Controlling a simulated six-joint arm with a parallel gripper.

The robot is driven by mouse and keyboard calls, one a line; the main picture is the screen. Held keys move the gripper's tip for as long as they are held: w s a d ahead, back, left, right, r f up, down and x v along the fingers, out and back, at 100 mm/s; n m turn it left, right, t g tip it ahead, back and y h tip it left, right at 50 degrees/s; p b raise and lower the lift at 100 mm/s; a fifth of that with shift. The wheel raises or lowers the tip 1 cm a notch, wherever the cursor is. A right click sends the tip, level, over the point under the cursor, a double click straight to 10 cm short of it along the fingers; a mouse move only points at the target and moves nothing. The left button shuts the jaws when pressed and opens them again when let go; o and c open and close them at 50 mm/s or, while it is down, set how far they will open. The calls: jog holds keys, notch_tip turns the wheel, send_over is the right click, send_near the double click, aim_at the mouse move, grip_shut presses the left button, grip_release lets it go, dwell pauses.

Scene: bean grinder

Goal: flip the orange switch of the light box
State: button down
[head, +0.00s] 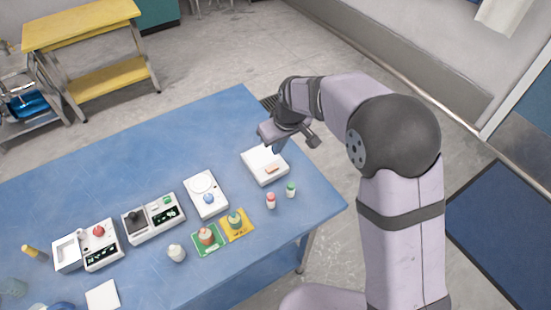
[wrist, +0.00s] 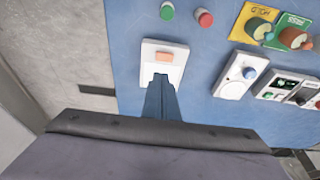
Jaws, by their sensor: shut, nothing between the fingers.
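The light box (head: 256,168) is a white box near the right end of the blue table. It also shows in the wrist view (wrist: 148,49). Its orange switch (head: 271,169) is on the top, and in the wrist view the switch (wrist: 163,56) lies just beyond my fingertips. My gripper (head: 277,149) is shut and empty, over the far edge of the box in the head view. In the wrist view my gripper (wrist: 160,78) overlaps the near part of the box's top. I cannot tell whether the tips touch the box.
A red-capped bottle (head: 270,201) and a green-capped bottle (head: 291,190) stand near the box. A white device with a blue knob (head: 208,198) is to its left. Yellow (head: 243,228) and green (head: 205,247) mats hold containers. The blue table (head: 100,190) is clear behind the devices.

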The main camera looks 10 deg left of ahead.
jog(key=p, duration=0.3)
send_over(270, 168)
jog(key=d, duration=0.2)
jog(key=x, duration=0.4)
jog(key=s+d+x, duration=0.1)
jog(key=x, duration=0.2)
jog(key=shift+s+f, duration=0.1)
jog(key=shift+f, duration=0.8)
jog(key=shift+f, duration=0.1)
jog(key=shift+f+b, duration=0.25)
jog(key=shift+b, duration=0.3)
jog(key=shift+d+r, duration=0.15)
jog(key=shift+s, duration=0.1)
jog(key=shift+s+a, duration=0.5)
jog(key=shift+a, duration=0.1)
jog(key=shift+p, duration=0.3)
